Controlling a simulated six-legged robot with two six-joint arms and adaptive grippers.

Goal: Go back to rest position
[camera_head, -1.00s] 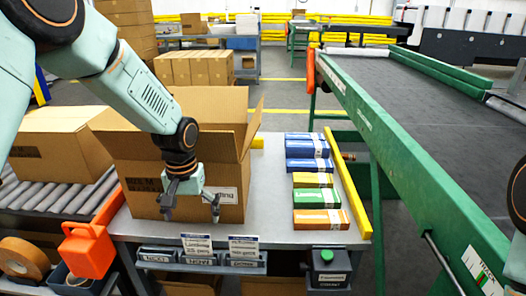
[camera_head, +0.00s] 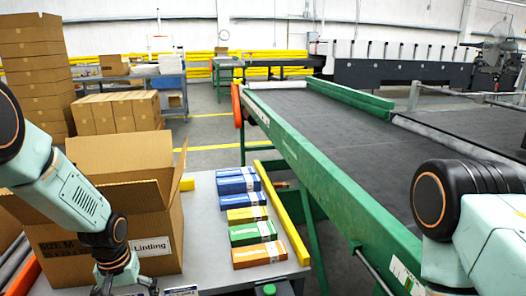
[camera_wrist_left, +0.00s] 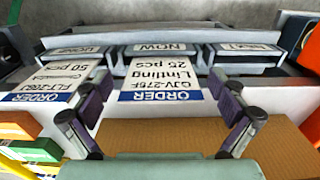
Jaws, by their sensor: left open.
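My left gripper (camera_head: 125,288) hangs in front of the open cardboard box (camera_head: 160,222), at the bottom left of the head view. In the left wrist view my left gripper (camera_wrist_left: 160,112) has its two fingers wide apart with nothing held between them. A white order card (camera_wrist_left: 158,78) reading "Lintling 25 pcs" shows beyond and between the fingers. My right arm is at the right of the head view, but its gripper is out of frame.
Several blue, yellow, green and orange cartons (camera_head: 246,215) lie in a row on the grey table (camera_head: 208,235). A yellow bar (camera_head: 283,218) runs along its right edge. A green-framed conveyor (camera_head: 330,180) stands to the right. Stacked cardboard boxes (camera_head: 32,75) stand at the back left.

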